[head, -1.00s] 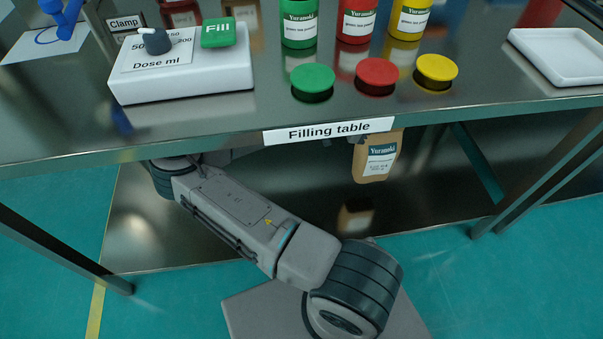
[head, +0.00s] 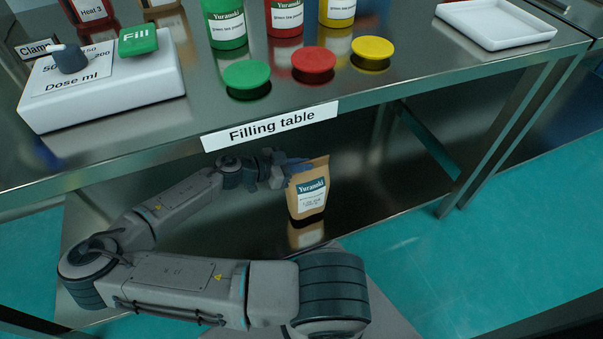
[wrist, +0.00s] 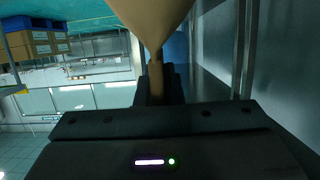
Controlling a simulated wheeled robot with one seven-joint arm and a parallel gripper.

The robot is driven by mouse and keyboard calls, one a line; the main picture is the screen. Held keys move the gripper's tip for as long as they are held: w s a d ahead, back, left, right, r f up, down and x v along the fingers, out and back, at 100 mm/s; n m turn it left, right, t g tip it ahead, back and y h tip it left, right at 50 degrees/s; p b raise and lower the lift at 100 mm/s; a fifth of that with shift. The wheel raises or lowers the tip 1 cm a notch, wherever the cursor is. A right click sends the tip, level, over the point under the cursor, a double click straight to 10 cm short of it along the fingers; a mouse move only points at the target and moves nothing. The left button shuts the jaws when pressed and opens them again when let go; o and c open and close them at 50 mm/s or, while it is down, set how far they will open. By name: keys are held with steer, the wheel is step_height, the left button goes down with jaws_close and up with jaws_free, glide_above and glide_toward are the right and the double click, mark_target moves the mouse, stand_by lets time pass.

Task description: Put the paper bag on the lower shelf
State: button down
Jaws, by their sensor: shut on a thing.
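The brown paper bag (head: 307,200), with a green and white Yuranski label, is upright under the filling table, over the dark shiny lower shelf (head: 375,190). Its base is very close to its own reflection in the shelf; I cannot tell whether it touches. My gripper (head: 290,166) is shut on the bag's top, coming from the left beneath the tabletop. In the wrist view the bag (wrist: 152,18) narrows to its pinched top between the fingers of my gripper (wrist: 157,78).
The filling table's front edge (head: 400,95) overhangs the shelf above my arm. Table legs (head: 500,125) stand at the right. On the tabletop are a dosing unit (head: 110,95), several jars, loose lids (head: 314,63) and a white tray (head: 497,24). The shelf right of the bag is clear.

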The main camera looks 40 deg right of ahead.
step_height(320, 180, down, 3)
steer(key=shift+f+b, duration=0.2)
steer(key=shift+b, duration=0.5)
steer(key=shift+r, duration=0.1)
steer(key=c, duration=1.6)
jaws_free()
steer(key=shift+o, duration=0.2)
steer(key=p+v, duration=0.4)
steer(key=v, duration=0.8)
